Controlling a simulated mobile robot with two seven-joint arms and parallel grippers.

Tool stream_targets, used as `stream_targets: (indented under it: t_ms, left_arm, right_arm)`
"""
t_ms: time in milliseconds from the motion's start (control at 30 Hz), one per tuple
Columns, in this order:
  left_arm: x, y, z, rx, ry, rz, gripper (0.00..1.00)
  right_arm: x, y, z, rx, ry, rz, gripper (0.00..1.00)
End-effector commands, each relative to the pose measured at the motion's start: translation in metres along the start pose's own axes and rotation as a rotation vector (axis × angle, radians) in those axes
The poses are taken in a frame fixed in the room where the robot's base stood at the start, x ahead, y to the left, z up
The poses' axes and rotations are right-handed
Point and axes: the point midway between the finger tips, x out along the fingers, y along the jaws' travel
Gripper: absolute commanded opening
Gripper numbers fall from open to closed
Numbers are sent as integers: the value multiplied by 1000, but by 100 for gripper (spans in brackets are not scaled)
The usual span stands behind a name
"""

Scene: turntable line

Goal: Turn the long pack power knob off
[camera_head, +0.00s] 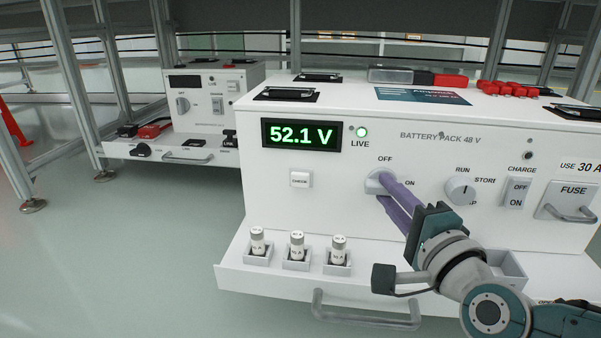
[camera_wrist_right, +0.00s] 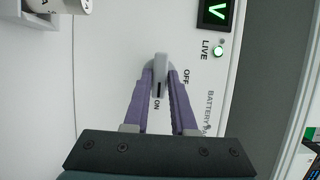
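The long pack's power knob (camera_head: 378,181) is a light grey bar knob on the white front panel, between the OFF and ON labels. My right gripper (camera_head: 386,187) reaches it from the lower right with its purple fingers. In the right wrist view, the knob (camera_wrist_right: 160,76) stands between the two fingertips, which close against its sides. Its dark mark points toward ON. The pack's display (camera_head: 300,134) reads 52.1 V, and the green LIVE lamp (camera_head: 362,132) is lit; the lamp also shows in the right wrist view (camera_wrist_right: 218,52). My left gripper is not in view.
A RUN selector knob (camera_head: 459,190), a CHARGE switch (camera_head: 516,192) and a FUSE drawer (camera_head: 567,201) lie to the right. Several labelled fuses (camera_head: 297,244) stand in holders on the ledge below. A smaller pack (camera_head: 205,105) stands behind left.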

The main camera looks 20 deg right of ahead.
Motion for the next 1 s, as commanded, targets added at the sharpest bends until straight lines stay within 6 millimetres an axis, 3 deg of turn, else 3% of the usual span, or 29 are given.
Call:
stream_targets:
  t_ms: [200,667,1000]
  left_arm:
    - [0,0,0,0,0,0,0]
    - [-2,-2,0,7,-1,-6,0]
    - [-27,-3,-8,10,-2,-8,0]
  right_arm:
    - [0,0,0,0,0,0,0]
    - [0,-1,0,-7,0,2,0]
    - [0,-7,0,-134,1,58,0]
